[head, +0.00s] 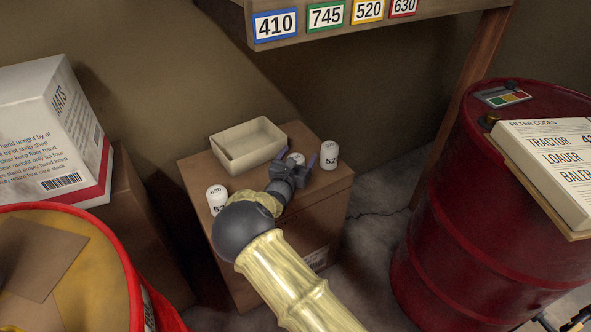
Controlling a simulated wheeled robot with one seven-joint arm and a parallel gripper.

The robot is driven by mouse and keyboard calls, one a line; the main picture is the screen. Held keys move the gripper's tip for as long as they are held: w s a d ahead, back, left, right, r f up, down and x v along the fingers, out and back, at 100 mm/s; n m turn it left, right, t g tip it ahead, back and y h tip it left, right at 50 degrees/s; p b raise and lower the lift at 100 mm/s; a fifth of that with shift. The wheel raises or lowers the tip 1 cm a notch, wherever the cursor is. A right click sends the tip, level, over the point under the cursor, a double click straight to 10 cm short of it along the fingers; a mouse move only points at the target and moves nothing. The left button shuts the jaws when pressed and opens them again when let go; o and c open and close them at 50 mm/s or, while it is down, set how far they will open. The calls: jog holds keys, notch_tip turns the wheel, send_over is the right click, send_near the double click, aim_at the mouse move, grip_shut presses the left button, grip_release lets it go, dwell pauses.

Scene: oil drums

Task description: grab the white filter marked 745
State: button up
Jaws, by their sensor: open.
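Several small white filters stand on a brown cardboard box (335,190) in the head view. The left filter (216,196) is marked 630. The right filter (329,156) shows "52", the rest of its number turned away. Another white filter (296,157) shows only its top, between the fingers of my gripper (295,163); its marking is hidden, so I cannot read whether it is 745. My gripper is open around or just above this filter; contact cannot be told. No visible filter shows 745.
An open, empty-looking cream tray (232,158) sits behind the filters. A shelf edge overhead carries number tags, including a green 745 tag (326,15). A red drum (440,235) stands right, a yellow-topped drum (95,270) left, and a MATS box (50,130) behind it.

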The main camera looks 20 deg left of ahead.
dwell(0.4)
jog(key=shift+r, duration=0.1)
jog(key=c, duration=1.2)
notch_tip(320, 180, up, 10)
jog(key=shift+p, duration=1.1)
